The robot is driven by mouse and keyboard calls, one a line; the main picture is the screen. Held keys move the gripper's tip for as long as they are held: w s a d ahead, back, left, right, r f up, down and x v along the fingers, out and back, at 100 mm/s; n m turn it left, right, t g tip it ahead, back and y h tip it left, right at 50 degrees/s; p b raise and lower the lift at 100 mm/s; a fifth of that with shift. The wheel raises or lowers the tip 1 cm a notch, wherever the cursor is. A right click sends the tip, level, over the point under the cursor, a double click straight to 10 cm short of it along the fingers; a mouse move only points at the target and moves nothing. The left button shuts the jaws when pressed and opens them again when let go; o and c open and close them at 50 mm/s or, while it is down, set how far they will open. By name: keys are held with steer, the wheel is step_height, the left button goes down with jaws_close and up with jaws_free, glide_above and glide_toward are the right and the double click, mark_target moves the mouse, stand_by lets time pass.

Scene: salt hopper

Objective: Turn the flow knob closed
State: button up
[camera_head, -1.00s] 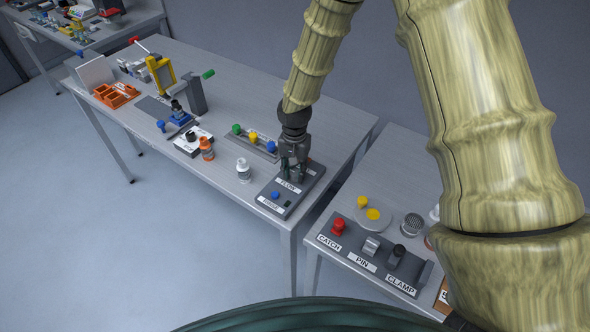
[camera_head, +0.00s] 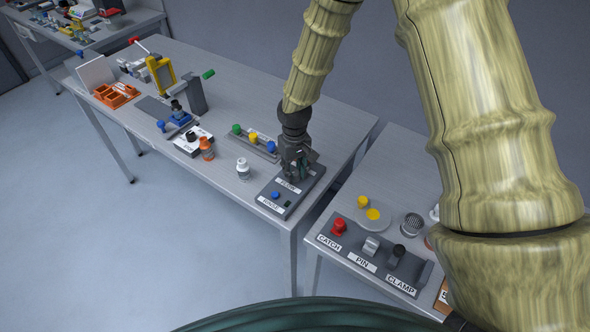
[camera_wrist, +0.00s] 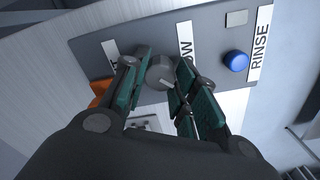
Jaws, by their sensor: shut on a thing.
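The grey flow knob (camera_wrist: 160,72) shows in the wrist view, round and with a pale mark on its face. It stands on a dark grey panel (camera_wrist: 213,68) beside a partly hidden FLOW label (camera_wrist: 185,38). My gripper (camera_wrist: 164,85) is shut on the knob, with one green-padded finger on each side. In the head view my gripper (camera_head: 297,168) points down over the panel (camera_head: 289,209) at the table's near right corner, behind the FLOW label (camera_head: 288,186). The knob is hidden by the fingers there.
A blue button (camera_head: 275,195) and a RINSE label (camera_head: 268,203) are on the same panel. A rack with green, yellow and blue knobs (camera_head: 254,138) stands close behind. A white bottle (camera_head: 243,169) is to the left. A CATCH/PIN/CLAMP panel (camera_head: 350,252) is on the right table.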

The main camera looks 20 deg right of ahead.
mark_target(295, 172)
steer(key=n, duration=0.8)
steer(key=shift+w+n+p, duration=0.1)
steer(key=shift+n+p, duration=0.2)
steer(key=shift+p, duration=0.1)
stand_by(0.4)
steer(key=o, duration=1)
step_height(295, 172, up, 12)
stand_by(0.5)
